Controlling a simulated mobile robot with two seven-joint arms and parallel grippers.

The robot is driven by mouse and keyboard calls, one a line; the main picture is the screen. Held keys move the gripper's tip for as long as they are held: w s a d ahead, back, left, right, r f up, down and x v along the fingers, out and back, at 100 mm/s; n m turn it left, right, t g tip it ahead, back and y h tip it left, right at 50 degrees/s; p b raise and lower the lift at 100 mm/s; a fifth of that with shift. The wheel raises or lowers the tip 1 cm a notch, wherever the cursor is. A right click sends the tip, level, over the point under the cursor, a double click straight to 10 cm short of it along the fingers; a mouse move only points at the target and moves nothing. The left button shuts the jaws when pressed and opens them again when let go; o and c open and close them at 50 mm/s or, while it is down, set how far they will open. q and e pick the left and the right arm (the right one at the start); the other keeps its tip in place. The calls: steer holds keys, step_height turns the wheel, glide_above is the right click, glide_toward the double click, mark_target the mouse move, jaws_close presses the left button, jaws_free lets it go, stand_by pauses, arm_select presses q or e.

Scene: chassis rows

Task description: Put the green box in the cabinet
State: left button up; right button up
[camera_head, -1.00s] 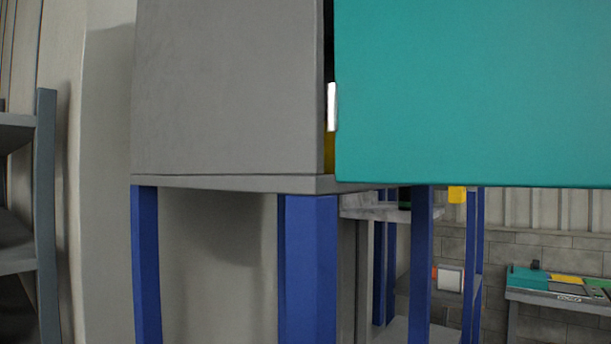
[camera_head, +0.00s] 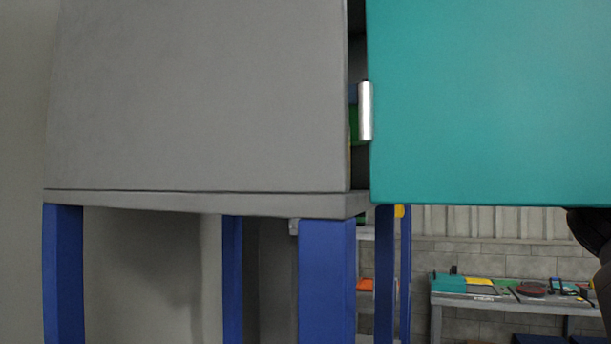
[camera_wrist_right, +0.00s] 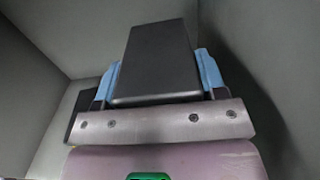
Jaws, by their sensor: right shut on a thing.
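The cabinet (camera_head: 200,95) is a grey box on blue legs in the head view. The held box looks dark grey, not green. Grey walls surround the gripper there. My left gripper is not in view.
A workbench (camera_head: 437,300) with several coloured items stands at the back right. A shelf with an orange item (camera_head: 364,285) is behind the cabinet legs. A dark part of my own arm shows at the right edge. A plain wall (camera_head: 25,150) is at the left.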

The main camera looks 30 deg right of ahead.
mark_target(364, 120)
steer(key=f, duration=0.4)
steer(key=shift+s+d+f, duration=0.1)
steer(key=shift+d+f, duration=0.1)
steer(key=shift+f, duration=2.4)
steer(key=shift+a, duration=0.1)
steer(key=shift+f, duration=0.15)
steer(key=o, duration=1.2)
